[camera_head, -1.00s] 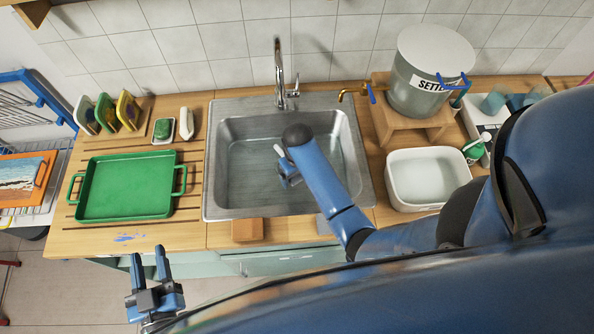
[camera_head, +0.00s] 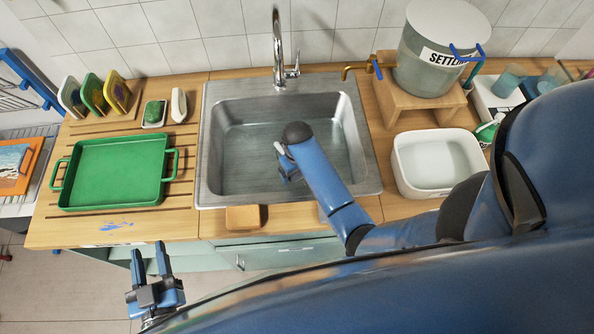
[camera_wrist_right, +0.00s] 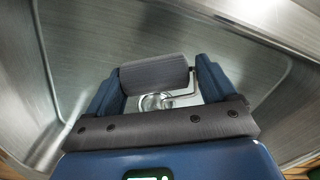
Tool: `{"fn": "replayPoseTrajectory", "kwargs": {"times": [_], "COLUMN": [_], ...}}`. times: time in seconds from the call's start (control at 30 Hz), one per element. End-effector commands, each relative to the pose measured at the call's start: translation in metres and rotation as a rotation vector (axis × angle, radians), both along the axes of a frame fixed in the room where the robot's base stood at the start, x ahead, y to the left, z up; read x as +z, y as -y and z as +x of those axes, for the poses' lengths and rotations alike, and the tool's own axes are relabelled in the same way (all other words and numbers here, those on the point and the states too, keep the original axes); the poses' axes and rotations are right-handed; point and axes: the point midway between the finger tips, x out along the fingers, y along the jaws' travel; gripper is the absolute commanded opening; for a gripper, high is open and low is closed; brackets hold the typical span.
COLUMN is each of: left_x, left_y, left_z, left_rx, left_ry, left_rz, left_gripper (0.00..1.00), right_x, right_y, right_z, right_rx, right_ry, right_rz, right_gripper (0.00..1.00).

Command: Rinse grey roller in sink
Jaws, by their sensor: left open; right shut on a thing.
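The grey roller (camera_wrist_right: 153,74) shows in the right wrist view across the front of my right gripper (camera_wrist_right: 152,92), with its thin metal frame bent beside it. My right gripper is shut on it, inside the sink basin above the drain (camera_wrist_right: 154,101). In the head view my right gripper (camera_head: 284,164) is partly hidden behind my forearm, and a small pale end shows beside it. The steel sink (camera_head: 207,187) has a tall tap (camera_head: 278,50) at its back. My left gripper (camera_head: 149,254) is open and empty in front of the counter.
A green tray (camera_head: 115,172) lies left of the sink, with sponges (camera_head: 92,92) in a rack behind it. A white tub (camera_head: 405,178) stands to the right, below a bucket (camera_head: 420,78) on a wooden stand. A wooden block (camera_head: 243,217) sits at the sink's front edge.

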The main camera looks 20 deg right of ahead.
Motion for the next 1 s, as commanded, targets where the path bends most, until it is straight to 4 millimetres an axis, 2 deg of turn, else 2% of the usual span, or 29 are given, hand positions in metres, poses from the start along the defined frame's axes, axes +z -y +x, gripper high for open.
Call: {"fn": "replayPoseTrajectory", "kwargs": {"times": [0.03,0.5,0.7,1.0], "left_x": [-0.01,-0.051,-0.061,-0.064], "left_y": [0.0,0.0,0.0,0.0], "left_z": [0.0,0.0,0.0,0.0], "left_rx": [0.0,0.0,0.0,0.0], "left_ry": [0.0,0.0,0.0,0.0], "left_rz": [0.0,0.0,0.0,0.0], "left_gripper": [0.43,0.43,0.43,0.43], "right_x": [-0.01,-0.049,-0.059,-0.061], "right_y": [0.0,0.0,0.0,0.0], "right_z": [0.0,0.0,0.0,0.0], "right_rx": [0.0,0.0,0.0,0.0], "right_ry": [0.0,0.0,0.0,-0.001], "right_rz": [0.0,0.0,0.0,0.0], "right_gripper": [0.55,0.56,0.56,0.56]}}
